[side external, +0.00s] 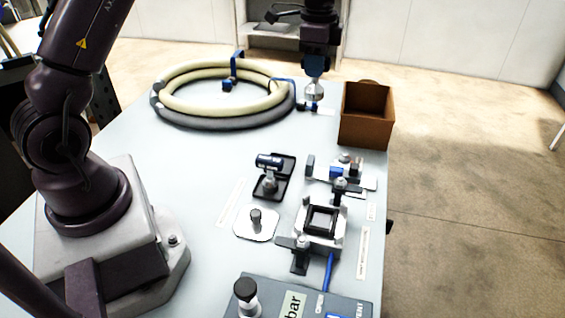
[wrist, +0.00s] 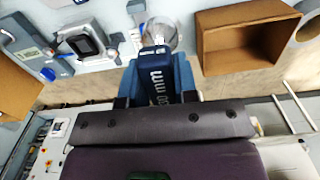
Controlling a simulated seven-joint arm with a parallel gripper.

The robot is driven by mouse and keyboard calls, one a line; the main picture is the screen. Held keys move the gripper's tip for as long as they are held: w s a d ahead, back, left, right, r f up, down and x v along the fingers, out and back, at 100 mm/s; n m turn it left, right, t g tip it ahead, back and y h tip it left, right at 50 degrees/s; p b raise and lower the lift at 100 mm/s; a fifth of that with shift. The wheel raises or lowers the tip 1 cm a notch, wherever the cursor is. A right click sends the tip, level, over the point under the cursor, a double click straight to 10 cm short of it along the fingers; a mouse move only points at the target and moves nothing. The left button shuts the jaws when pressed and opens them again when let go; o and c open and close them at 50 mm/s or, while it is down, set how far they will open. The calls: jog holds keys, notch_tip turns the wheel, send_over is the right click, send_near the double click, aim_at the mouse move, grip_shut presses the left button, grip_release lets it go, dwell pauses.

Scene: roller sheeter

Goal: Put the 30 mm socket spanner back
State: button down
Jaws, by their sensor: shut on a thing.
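The 30 mm socket spanner has a blue handle (wrist: 160,78) with white lettering that looks like "30 mm" and a round silver socket (wrist: 162,34). My gripper (side external: 314,54) is shut on the handle at the far side of the table. In the side view the spanner hangs upright with its silver socket (side external: 315,91) downward, left of the brown box.
The open brown box (side external: 365,131) stands at the table's far right edge. Coiled cream and grey hoses (side external: 190,120) lie left of my gripper. A clamped fixture (side external: 320,238) and a grey panel (side external: 270,290) with a black knob fill the near right. The table's left middle is clear.

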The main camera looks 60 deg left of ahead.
jog(key=s+d+f, duration=0.1)
jog(key=s+f, duration=0.1)
jog(key=s, duration=0.9)
jog(key=s+d+f, duration=0.1)
jog(key=s+f, duration=0.1)
jog(key=s, duration=0.9)
jog(key=shift+w+a+f, duration=0.5)
jog(key=shift+w+f, duration=1.7)
jog(key=shift+w, duration=0.15)
jog(key=shift+w+a+f, duration=0.55)
jog(key=shift+w+f, duration=1.7)
jog(key=shift+w, duration=0.15)
jog(key=shift+w+a+f, duration=0.5)
jog(key=shift+w+f, duration=1.7)
jog(key=shift+w, duration=0.15)
jog(key=shift+f, duration=0.1)
jog(key=c, duration=0.9)
grip_release()
jog(key=shift+f, duration=0.1)
